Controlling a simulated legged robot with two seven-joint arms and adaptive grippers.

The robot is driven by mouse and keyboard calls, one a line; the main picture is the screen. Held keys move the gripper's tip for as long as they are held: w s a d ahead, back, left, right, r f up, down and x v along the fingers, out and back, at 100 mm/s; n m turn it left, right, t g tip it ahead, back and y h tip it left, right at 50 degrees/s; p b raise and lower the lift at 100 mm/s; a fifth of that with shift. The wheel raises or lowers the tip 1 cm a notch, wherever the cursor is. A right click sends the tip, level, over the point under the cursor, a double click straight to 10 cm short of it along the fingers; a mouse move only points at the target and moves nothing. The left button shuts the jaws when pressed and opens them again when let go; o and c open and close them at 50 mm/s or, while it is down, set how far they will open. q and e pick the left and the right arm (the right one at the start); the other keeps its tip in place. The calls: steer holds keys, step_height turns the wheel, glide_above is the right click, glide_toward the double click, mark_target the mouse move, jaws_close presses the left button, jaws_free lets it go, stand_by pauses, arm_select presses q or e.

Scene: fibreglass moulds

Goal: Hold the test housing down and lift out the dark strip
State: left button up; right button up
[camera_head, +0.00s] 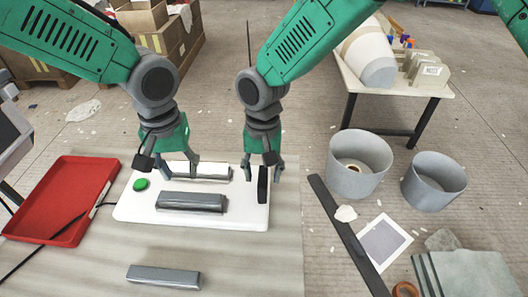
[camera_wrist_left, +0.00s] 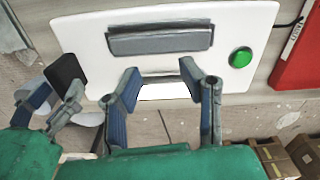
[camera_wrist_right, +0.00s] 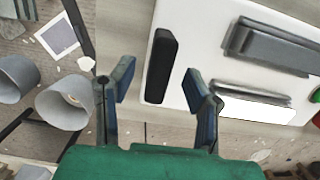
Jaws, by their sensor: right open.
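The test housing (camera_head: 140,211) is a flat white board on the table with a green button (camera_head: 141,184) at its left. A dark grey strip (camera_head: 192,202) lies along its front part, also visible in the left wrist view (camera_wrist_left: 160,40). Behind it is a bright white strip (camera_head: 212,172).
Another grey strip (camera_head: 163,277) lies on the table (camera_head: 240,270) in front of the housing. A red tray (camera_head: 68,197) is at the left, with a cable beside it. Grey buckets (camera_head: 357,170) stand on the floor to the right. The table's front right is clear.

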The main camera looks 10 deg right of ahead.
arm_select(q)
steer(key=shift+a, duration=0.15)
arm_select(e)
steer(key=f, duration=0.3)
steer(key=shift+s+a+f, duration=0.15)
steer(key=shift+a, duration=0.05)
arm_select(q)
steer(key=shift+d, duration=0.25)
arm_select(e)
steer(key=shift+d+f, duration=0.2)
steer(key=shift+f, duration=0.05)
steer(key=c, duration=1)
arm_select(q)
steer(key=shift+a, duration=0.1)
arm_select(e)
steer(key=shift+a, duration=0.1)
arm_select(q)
steer(key=o, duration=0.4)
